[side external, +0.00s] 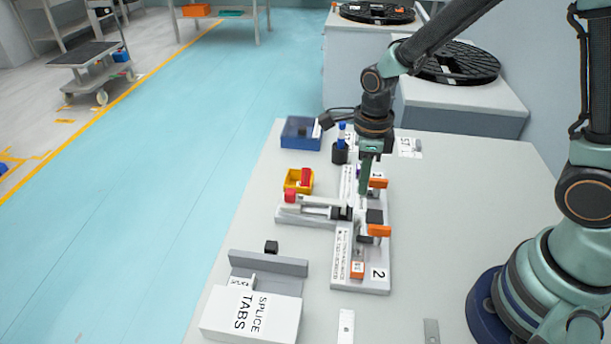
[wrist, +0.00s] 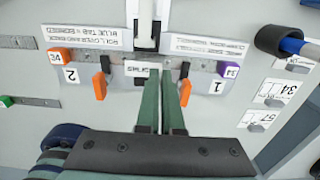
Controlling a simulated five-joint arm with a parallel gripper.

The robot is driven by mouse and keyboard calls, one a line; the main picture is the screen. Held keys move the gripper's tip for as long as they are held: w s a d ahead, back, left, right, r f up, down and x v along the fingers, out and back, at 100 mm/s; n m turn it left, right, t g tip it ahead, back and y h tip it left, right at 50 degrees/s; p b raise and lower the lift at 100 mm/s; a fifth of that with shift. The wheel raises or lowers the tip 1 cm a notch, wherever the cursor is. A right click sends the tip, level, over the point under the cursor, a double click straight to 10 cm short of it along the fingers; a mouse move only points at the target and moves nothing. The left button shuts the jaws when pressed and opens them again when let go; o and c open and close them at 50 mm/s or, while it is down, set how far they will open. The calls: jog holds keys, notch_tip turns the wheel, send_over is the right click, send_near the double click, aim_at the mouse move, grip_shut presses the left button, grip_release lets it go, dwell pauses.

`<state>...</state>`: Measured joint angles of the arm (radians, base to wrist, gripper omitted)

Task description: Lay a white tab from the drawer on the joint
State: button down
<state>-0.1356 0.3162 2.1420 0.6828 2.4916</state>
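The white splice-tabs drawer unit (side external: 252,318) stands at the table's near left edge. Its grey front (side external: 268,263) with a black knob (side external: 271,247) sits a little out from the body, with a white labelled part showing between. My gripper (side external: 364,192) points down over the fixture. In the wrist view its green fingers (wrist: 162,82) are slightly apart, with nothing clear between them.
Orange levers (side external: 379,231) stand up on the fixture. A yellow bin (side external: 298,181) with a red item, a blue box (side external: 300,133) and a dark cup holding a blue marker (side external: 341,143) stand left of and behind it. Black reels (side external: 458,63) lie behind.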

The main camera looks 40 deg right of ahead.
jog(key=shift+f, duration=0.65)
jog(key=shift+f, duration=1.15)
dwell(1.0)
jog(key=c, duration=1)
grip_release()
jog(key=shift+r, duration=0.15)
notch_tip(320, 180, up, 12)
jog(key=shift+f, duration=0.1)
